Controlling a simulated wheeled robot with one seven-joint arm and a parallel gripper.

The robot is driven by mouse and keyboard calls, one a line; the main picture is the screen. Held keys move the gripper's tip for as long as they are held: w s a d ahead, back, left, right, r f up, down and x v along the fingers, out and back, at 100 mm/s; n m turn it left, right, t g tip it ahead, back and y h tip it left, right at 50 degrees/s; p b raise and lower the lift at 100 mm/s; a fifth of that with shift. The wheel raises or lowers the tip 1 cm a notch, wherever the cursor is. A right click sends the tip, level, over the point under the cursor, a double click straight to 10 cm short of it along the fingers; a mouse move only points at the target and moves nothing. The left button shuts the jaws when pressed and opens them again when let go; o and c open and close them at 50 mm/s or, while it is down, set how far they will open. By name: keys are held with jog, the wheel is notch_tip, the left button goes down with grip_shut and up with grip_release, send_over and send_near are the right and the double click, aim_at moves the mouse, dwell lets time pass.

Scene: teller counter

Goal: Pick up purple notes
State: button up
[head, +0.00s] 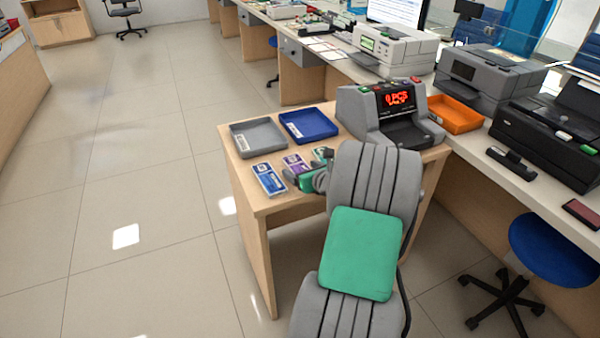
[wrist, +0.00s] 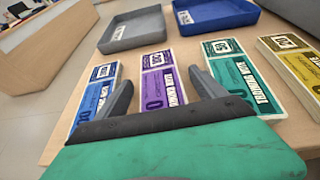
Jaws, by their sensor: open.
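The purple notes (wrist: 163,88) lie flat on the wooden desk between a blue stack and a green stack in the wrist view. They also show in the head view (head: 295,163), partly hidden by my gripper. My gripper (wrist: 157,88) is open, with its two grey fingers on either side of the purple notes and nothing held between them. The left finger overlaps the blue notes (wrist: 95,97) in the picture, and the right finger overlaps the edge of the green notes (wrist: 232,75). Whether the fingers touch the desk or notes cannot be told.
A grey tray (head: 237,127) and a blue tray (head: 287,115) stand behind the notes. Yellowish notes (wrist: 292,65) lie at the right. A counting machine (head: 360,120) stands at the desk's right. Open floor lies left of the desk.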

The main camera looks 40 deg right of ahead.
jog(key=shift+r, duration=0.1)
jog(key=shift+c, duration=0.2)
jog(key=c, duration=1.4)
jog(key=shift+c, duration=0.4)
jog(key=shift+r, duration=0.1)
